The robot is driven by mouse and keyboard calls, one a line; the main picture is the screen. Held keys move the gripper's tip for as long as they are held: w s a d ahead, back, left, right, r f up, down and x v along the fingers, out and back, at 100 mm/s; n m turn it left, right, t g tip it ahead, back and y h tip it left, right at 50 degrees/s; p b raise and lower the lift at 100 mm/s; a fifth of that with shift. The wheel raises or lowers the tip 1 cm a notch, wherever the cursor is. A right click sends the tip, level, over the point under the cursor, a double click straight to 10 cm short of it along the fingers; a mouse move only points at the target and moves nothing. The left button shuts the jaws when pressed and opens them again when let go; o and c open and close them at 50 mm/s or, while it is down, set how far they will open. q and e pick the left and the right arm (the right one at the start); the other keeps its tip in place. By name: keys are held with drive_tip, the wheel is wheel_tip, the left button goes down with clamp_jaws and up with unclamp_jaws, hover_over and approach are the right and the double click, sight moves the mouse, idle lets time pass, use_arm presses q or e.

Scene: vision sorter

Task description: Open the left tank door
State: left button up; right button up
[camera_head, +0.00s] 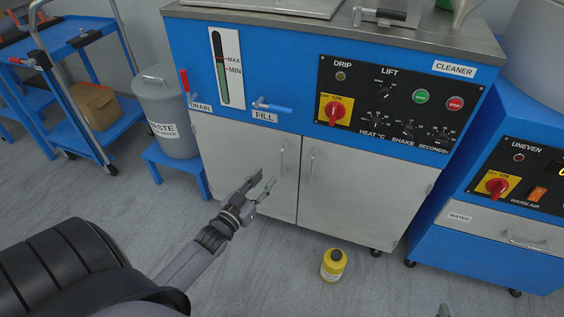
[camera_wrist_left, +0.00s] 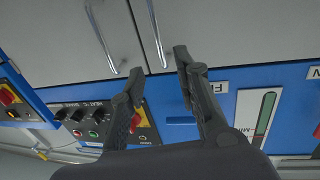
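The left tank door (camera_head: 228,150) is a pale grey panel under the blue cleaner cabinet, and it is shut. Its upright bar handle (camera_head: 282,158) is near its right edge. My left gripper (camera_head: 266,181) is open and empty, in front of this door, left of and lower than the handle in the head view. In the left wrist view, which is turned over, the left door's handle (camera_wrist_left: 156,30) shows beyond the spread fingers (camera_wrist_left: 158,68), its end between the tips in the picture. The gap in depth is hard to judge. A small grey tip at the head view's bottom edge may be my right gripper (camera_head: 443,311).
The right door (camera_head: 355,190) is shut, with its own handle (camera_head: 311,163). A waste bin (camera_head: 168,115) on a blue stand is at the left. The floor before the left door is otherwise clear.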

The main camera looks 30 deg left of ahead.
sight(281, 161)
use_arm(q)
drive_tip(key=w+b, duration=0.1)
drive_tip(key=w, duration=0.4)
drive_tip(key=shift+a, duration=0.1)
drive_tip(key=w+b, duration=0.1)
drive_tip(key=w, duration=0.4)
drive_tip(key=shift+w+a, duration=0.1)
drive_tip(key=shift+w+b, duration=0.25)
drive_tip(key=shift+b, duration=0.05)
use_arm(e)
drive_tip(key=w+a+r+t+y, duration=0.2)
drive_tip(key=w+r+t, duration=0.3)
drive_tip(key=r, duration=0.7)
drive_tip(key=a+t, duration=0.1)
drive_tip(key=t, duration=0.1)
drive_tip(key=shift+t+y, duration=0.3)
drive_tip(key=shift+t, duration=0.1)
drive_tip(key=shift+w, duration=0.1)
use_arm(q)
clamp_jaws()
use_arm(e)
drive_tip(key=shift+a, duration=0.1)
